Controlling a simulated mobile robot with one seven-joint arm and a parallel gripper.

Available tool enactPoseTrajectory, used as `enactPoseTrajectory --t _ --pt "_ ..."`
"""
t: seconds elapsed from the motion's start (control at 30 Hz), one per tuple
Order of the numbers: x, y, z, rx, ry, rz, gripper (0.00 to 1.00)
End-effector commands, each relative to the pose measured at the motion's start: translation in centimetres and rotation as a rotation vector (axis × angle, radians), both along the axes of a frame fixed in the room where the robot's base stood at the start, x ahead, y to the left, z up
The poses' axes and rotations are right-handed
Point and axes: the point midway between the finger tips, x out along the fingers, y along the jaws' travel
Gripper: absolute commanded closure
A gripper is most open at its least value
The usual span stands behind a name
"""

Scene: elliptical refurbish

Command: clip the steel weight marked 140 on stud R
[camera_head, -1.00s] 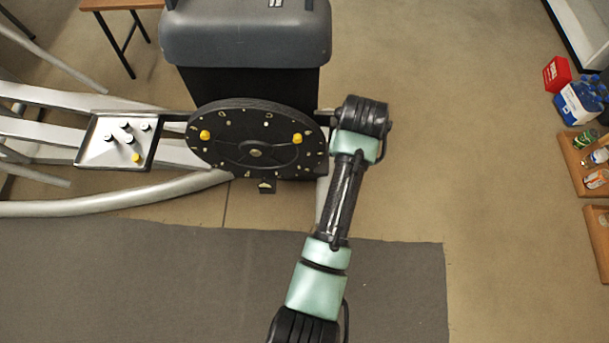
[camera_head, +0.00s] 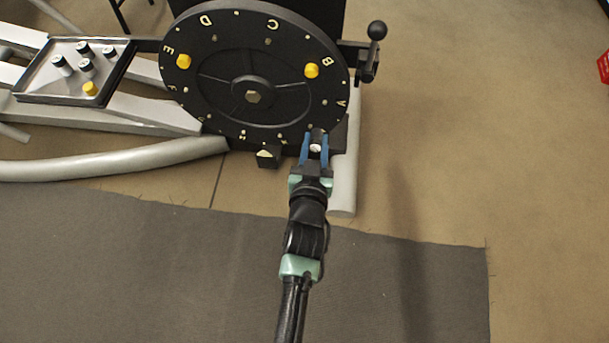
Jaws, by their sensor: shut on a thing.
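A black wheel (camera_head: 225,101) with pale letters around its rim stands at the upper middle; D, C, B and E are readable, but I cannot make out an R. Two yellow weights (camera_head: 311,71) sit on the wheel face, left and right of the hub. My gripper (camera_head: 316,137), with blue fingers, is at the wheel's lower right edge. It is shut on a small weight (camera_head: 315,148) with a pale end and dark far part. Its marking is not legible. I cannot tell whether this weight touches the wheel or a stud.
A metal tray (camera_head: 30,97) at the left holds several dark, pale-topped weights (camera_head: 63,64) and one yellow weight (camera_head: 90,88). A ball-ended lever (camera_head: 377,31) stands right of the wheel. A pale frame tube (camera_head: 343,185) runs close right of my gripper.

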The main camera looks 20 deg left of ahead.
Motion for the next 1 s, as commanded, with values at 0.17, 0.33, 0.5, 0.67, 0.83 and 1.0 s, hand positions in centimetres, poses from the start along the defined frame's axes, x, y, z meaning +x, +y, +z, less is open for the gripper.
enactPoseTrajectory --t 0.17,0.33,0.5,0.67,0.83,1.0 --pt "-1.4 0.6 -2.7 0.031 -0.106 -0.002 1.0" --pt "-2.7 0.8 -3.7 0.052 -0.177 -0.01 1.0" --pt "-3.4 1.0 -3.8 0.064 -0.212 -0.015 1.0" --pt "-3.1 1.1 -3.6 0.065 -0.219 -0.015 1.0" --pt "-2.0 1.5 -3.6 0.065 -0.218 -0.014 1.0" --pt "-0.6 1.8 -3.6 0.065 -0.219 -0.016 1.0"
